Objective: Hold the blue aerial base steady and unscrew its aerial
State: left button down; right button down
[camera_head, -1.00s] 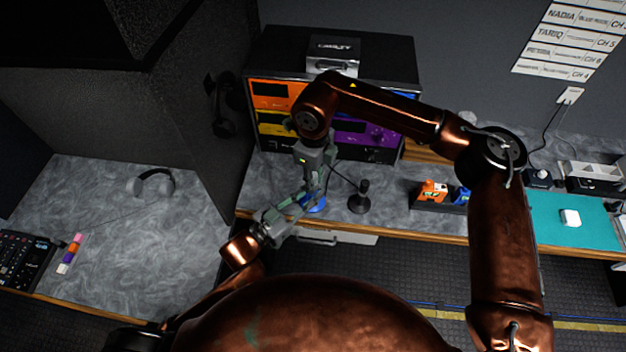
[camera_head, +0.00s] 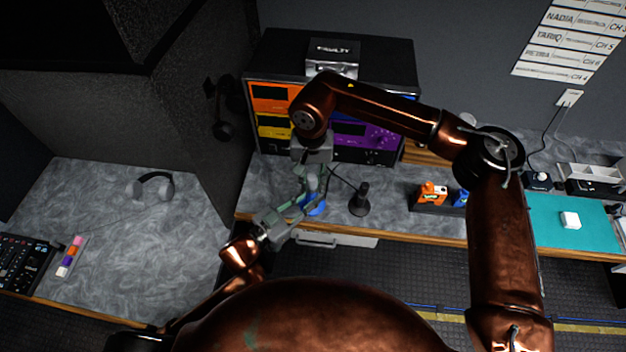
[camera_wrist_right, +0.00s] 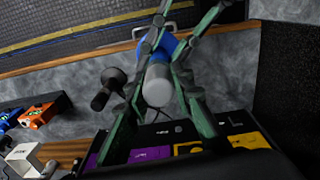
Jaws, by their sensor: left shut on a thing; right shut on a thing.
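The blue aerial base (camera_head: 315,208) stands on the grey worktop near its front edge; it also shows in the right wrist view (camera_wrist_right: 168,44). My left gripper (camera_head: 302,204) reaches in from the left, low down, and is shut on the base. The aerial, a pale grey rounded cylinder (camera_wrist_right: 157,86), rises from the base. My right gripper (camera_head: 312,183) points down from above, with its green fingers on either side of the aerial, shut on it. The fingers partly hide the base and aerial in the head view. The thread between them is not visible.
A black desk microphone (camera_head: 360,200) stands close right of the base. A rack (camera_head: 268,95) with orange, yellow and purple units stands behind. A dark holder (camera_head: 426,205) with orange and blue items is farther right. Headphones (camera_head: 150,186) lie on the left worktop.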

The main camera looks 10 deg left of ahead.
jog(key=n, duration=0.3)
jog(key=shift+w+a, duration=0.1)
jog(key=shift+w, duration=0.05)
jog(key=shift+r, duration=0.25)
dwell(0.3)
jog(key=shift+r, duration=0.9)
